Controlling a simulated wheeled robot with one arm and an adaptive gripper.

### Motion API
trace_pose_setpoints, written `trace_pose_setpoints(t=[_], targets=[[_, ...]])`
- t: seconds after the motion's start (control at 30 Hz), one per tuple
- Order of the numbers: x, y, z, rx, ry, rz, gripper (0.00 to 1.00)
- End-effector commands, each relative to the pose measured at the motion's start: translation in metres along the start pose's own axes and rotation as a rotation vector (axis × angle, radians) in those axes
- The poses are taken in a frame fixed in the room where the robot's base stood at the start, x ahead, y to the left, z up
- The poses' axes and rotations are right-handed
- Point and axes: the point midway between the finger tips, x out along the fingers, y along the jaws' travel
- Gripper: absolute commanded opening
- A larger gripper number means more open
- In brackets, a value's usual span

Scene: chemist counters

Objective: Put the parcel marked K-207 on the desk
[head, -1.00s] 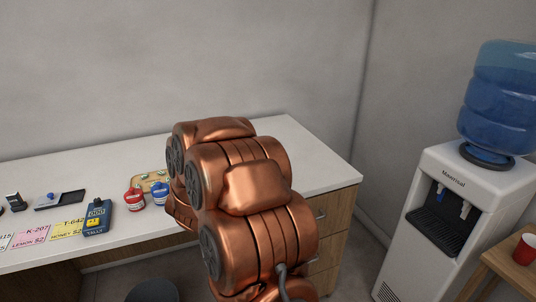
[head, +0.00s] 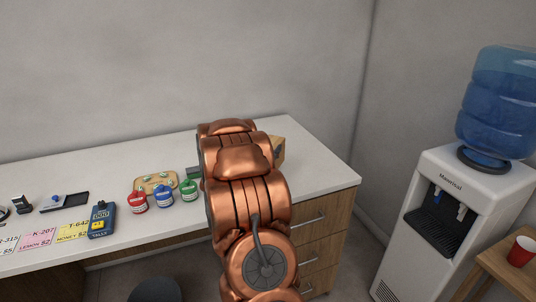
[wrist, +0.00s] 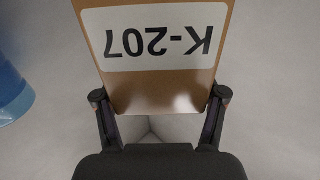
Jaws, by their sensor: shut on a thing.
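The parcel is a brown box with a white label reading K-207 (wrist: 155,38), upside down in the wrist view. My gripper (wrist: 160,95) is shut on it, one dark finger at each side. In the head view a brown corner of the parcel (head: 279,150) shows to the right of my copper arm, over the right part of the white desk (head: 318,172). The arm hides the gripper and most of the parcel there. I cannot tell whether the parcel touches the desk top.
Price cards (head: 40,238), a blue card reader (head: 102,219), red, blue and green containers (head: 163,196), a small board (head: 156,182) and a black tray (head: 65,201) occupy the desk's left part. Its right end looks clear. A water cooler (head: 455,185) stands right.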

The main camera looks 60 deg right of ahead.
Motion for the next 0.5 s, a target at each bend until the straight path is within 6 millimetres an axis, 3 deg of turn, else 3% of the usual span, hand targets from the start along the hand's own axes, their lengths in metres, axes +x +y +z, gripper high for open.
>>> trace_pose_setpoints(t=[0.27, 0.5], targets=[[0.01, -0.001, 0.004, -0.002, -0.002, -0.001, 0.15], [0.01, -0.001, 0.023, -0.004, -0.001, 0.0, 0.15]])
